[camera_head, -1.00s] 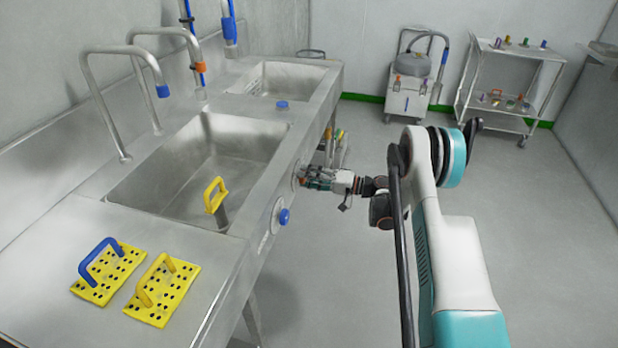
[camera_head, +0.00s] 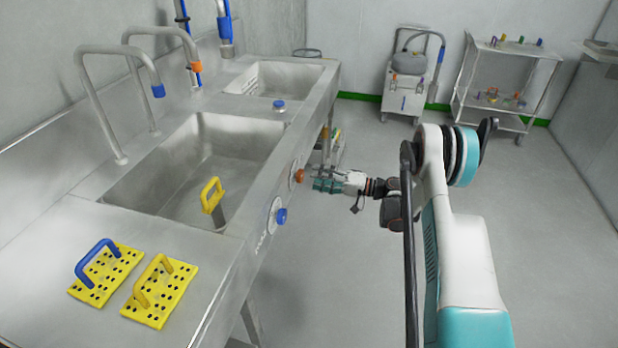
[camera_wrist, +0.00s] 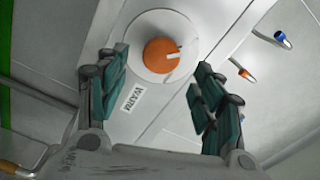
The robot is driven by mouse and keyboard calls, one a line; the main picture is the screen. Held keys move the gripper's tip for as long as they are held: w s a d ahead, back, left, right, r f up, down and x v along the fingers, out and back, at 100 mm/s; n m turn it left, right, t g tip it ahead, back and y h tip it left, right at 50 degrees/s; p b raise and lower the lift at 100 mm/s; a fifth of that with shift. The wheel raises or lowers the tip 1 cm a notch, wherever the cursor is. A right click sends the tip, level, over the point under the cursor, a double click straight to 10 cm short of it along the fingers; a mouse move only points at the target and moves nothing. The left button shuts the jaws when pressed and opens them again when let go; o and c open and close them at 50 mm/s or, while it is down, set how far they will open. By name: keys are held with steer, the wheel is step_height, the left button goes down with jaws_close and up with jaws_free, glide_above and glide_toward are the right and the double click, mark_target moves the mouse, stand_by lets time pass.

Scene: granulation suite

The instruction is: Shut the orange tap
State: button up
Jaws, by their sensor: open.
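The orange tap (camera_head: 298,175) is a round knob on a pale disc on the sink unit's front face. My gripper (camera_head: 312,178) is just right of the knob in the head view. In the wrist view my gripper (camera_wrist: 158,80) is open, its two dark green fingers spread either side of the knob. The fingers look apart from the knob and hold nothing. A label (camera_wrist: 133,97) partly reading "WATER" sits below the disc.
A blue knob (camera_head: 281,215) is on the same front face, nearer the camera. The steel sink unit (camera_head: 262,178) fills the left, with a yellow-handled tool (camera_head: 212,196) in the near basin. Yellow perforated plates (camera_head: 160,291) lie on the counter. Open floor (camera_head: 340,285) lies to the right.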

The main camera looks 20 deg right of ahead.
steer(key=v, duration=0.7)
steer(key=shift+d, duration=0.1)
